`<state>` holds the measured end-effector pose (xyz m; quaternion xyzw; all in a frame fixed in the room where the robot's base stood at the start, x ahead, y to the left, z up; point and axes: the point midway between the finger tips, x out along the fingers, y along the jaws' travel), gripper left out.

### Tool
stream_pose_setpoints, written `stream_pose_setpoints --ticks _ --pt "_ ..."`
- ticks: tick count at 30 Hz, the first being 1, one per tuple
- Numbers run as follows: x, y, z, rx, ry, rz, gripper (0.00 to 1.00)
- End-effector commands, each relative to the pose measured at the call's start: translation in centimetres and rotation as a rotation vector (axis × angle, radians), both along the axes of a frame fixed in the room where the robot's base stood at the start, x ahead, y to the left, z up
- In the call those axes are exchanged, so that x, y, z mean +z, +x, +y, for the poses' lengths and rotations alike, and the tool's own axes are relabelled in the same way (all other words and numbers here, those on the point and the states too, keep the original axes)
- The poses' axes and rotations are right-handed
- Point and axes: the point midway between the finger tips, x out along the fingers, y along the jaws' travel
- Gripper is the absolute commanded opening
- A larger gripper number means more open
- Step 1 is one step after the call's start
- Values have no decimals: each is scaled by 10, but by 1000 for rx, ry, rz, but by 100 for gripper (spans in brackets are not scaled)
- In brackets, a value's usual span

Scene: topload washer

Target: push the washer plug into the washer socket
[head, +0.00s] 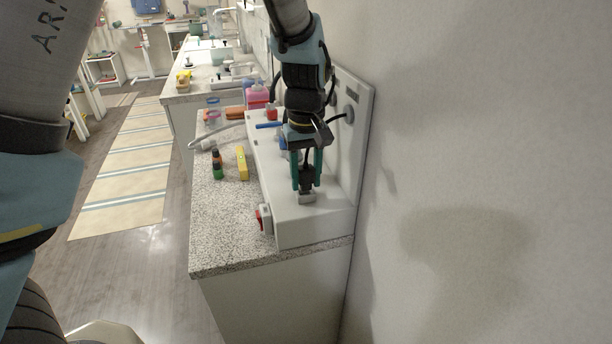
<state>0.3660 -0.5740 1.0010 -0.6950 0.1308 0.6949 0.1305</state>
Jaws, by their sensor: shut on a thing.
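My gripper (306,187) points straight down over the near end of a light grey stepped unit (310,225). Its teal fingers are shut on a dark plug (307,176). The plug is mostly hidden between the fingers. Directly below it, a small grey block, apparently the washer socket (307,199), sits on the unit's ledge. The plug's lower end is at or just above the block. I cannot tell whether it touches or has entered.
A red switch (264,218) is on the unit's left face. The speckled counter (215,235) holds a yellow block (242,163), a small green-and-black bottle (217,166) and a grey hose (214,135). A panel (356,125) rises close on the right. The counter's near left is clear.

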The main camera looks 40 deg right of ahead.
Motion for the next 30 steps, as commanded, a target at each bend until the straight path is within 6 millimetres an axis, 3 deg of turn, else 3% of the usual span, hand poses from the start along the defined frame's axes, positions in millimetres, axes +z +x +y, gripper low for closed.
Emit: stream_pose_setpoints --ticks 30 --pt "-12 0 0 0 0 0 0"
